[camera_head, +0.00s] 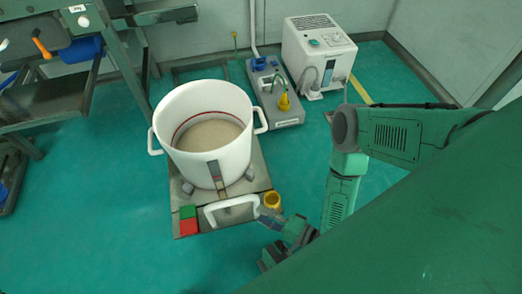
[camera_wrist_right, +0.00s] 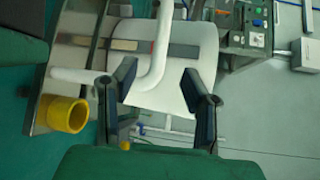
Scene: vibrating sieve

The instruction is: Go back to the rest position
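My right gripper (camera_head: 268,215) is low at the front of the sieve machine, beside the right end of a white bar handle (camera_head: 232,212). In the right wrist view its two dark fingers (camera_wrist_right: 158,80) are spread apart. The white handle (camera_wrist_right: 163,45) shows between and beyond the fingertips; I cannot tell whether they touch it. Nothing is clamped. My left gripper is not in view. A large white pot (camera_head: 203,172) with two side handles stands on the metal base (camera_head: 258,182) and holds pale grainy material.
A green button block (camera_head: 187,212) and a red one (camera_head: 189,227) sit at the base's front left corner. A yellow ring (camera_head: 273,200) is close to my right gripper. A white machine (camera_head: 318,50) and a grey unit (camera_head: 275,90) stand behind. Green floor is clear at the left front.

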